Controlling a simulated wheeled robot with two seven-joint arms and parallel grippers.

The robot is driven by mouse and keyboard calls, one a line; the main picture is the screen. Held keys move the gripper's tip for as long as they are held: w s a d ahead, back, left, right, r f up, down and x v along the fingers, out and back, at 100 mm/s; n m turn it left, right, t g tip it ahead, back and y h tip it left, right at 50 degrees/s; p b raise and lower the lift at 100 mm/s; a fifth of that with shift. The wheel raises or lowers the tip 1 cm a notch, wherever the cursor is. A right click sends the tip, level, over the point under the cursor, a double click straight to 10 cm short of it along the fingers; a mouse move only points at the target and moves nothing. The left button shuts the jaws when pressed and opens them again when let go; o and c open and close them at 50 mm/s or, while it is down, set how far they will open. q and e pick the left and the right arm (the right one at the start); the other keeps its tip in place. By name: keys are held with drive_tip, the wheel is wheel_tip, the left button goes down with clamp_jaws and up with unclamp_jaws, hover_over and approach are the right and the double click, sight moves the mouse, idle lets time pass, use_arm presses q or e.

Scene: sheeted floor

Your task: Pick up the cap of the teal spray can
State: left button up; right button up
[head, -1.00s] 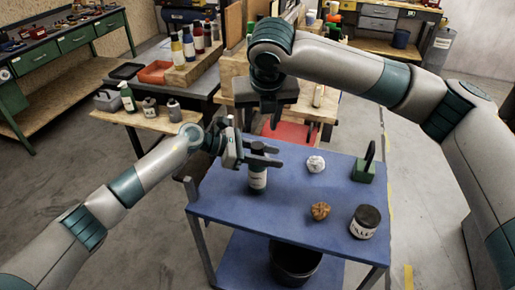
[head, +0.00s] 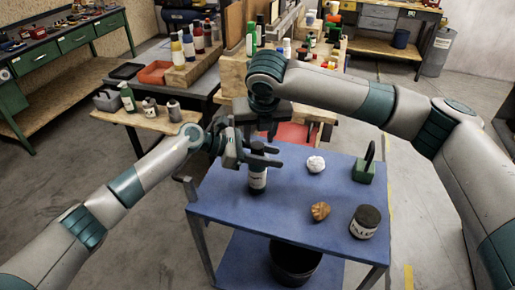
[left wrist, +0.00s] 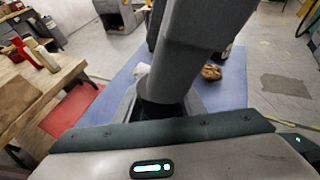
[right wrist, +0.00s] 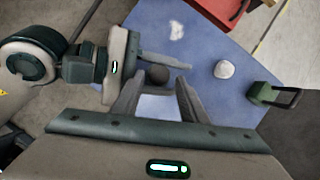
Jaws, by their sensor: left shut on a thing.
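The spray can (head: 257,180) stands upright on the blue table; it looks dark with a white label. Its dark round top (right wrist: 158,74) shows in the right wrist view; I cannot make out the cap apart from the body. My left gripper (head: 278,157) comes in from the left, shut on the can's upper part. My right gripper (head: 272,134) points down just above the left one. In the right wrist view its fingers (right wrist: 162,88) are apart and empty, with the can's top between and beyond them. In the left wrist view a large grey part hides most of the can.
On the blue table (head: 285,208) are a white crumpled lump (head: 316,164), a brown lump (head: 320,211), a dark-lidded jar (head: 365,222) and a green padlock-shaped block (head: 365,171), all right of the can. A wooden bench (head: 155,119) with bottles stands left behind.

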sight(257, 144)
drive_tip(key=shift+x, duration=1.85)
drive_tip(key=shift+c, duration=0.5)
drive_tip(key=c, duration=0.8)
